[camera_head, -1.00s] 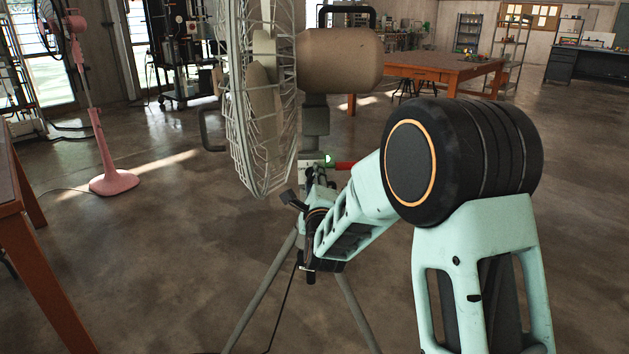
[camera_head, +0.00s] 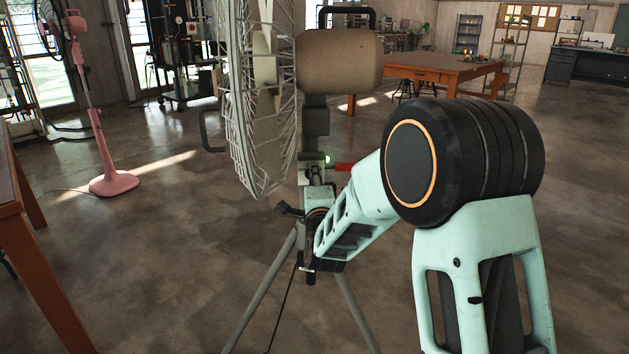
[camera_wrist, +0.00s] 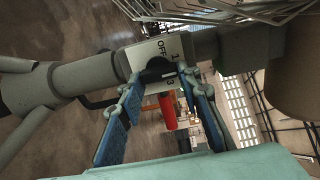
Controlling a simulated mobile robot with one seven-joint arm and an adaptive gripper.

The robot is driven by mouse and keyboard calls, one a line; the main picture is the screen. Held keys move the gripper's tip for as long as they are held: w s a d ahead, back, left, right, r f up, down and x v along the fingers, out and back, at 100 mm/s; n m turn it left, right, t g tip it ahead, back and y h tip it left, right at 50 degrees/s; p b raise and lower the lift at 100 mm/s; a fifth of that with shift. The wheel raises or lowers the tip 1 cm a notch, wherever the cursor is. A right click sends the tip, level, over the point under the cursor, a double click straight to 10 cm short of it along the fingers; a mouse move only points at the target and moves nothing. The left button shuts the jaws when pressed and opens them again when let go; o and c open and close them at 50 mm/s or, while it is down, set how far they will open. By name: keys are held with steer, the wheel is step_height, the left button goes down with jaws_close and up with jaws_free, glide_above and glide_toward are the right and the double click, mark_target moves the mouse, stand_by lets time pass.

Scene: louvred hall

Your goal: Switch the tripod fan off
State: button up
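The tripod fan (camera_head: 340,62) stands in front of me, with a wire cage, a beige motor body and a grey post. Its white switch plate (camera_wrist: 146,53) shows in the wrist view, marked OFF, 1 and 3, with a dark round knob (camera_wrist: 155,72) on it. A red grip (camera_wrist: 168,112) shows close to the knob; in the head view it sticks out right of the post (camera_head: 343,166). Exact contact is unclear.
The tripod legs (camera_head: 262,290) spread below, with a dark cable between them. A pink pedestal fan (camera_head: 113,182) stands at the left, near a wooden table edge (camera_head: 18,196). An orange-brown table (camera_head: 440,70) stands behind. The floor between is clear.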

steer(key=o, duration=0.4)
steer(key=s, duration=0.4)
steer(key=s+d, duration=0.1)
steer(key=s, duration=0.7)
steer(key=shift+d, duration=0.4)
